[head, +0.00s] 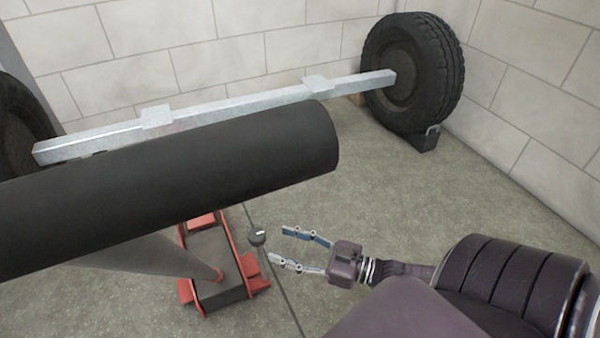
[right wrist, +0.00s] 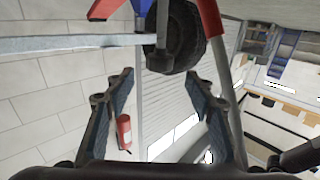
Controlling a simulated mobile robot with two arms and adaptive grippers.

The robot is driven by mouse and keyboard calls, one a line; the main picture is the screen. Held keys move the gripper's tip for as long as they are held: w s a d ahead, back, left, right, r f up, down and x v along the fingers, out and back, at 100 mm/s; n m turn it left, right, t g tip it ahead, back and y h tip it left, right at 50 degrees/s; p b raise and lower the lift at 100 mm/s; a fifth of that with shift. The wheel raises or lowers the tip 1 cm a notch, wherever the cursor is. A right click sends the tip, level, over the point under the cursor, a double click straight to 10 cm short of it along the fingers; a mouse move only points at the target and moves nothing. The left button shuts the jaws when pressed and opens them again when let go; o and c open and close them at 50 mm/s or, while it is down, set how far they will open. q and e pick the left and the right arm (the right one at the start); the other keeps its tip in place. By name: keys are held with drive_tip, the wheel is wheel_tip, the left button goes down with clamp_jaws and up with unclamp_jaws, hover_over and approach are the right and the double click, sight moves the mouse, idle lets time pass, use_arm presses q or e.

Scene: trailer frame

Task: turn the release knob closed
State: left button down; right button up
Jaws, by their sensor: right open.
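The release knob (head: 257,236) is a small dark round knob with a white mark, at the right side of the red floor jack (head: 205,262) in the head view. My right gripper (head: 280,246) is open and empty just right of the knob, its two fingers pointing toward it with a small gap. In the right wrist view, the open fingers (right wrist: 160,78) point up at a dark part that looks like the knob (right wrist: 163,55), beyond the tips and between red jack parts (right wrist: 207,18). My left gripper is not in view.
A thick black handle grip (head: 170,190) crosses the head view and hides part of the jack. A metal axle (head: 240,104) runs behind it to a tyre (head: 415,75), with a wheel chock (head: 425,138) beside it. Floor at right is clear. A fire extinguisher (right wrist: 124,132) shows far off.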

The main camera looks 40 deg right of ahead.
drive_tip(key=shift+v, duration=1.95)
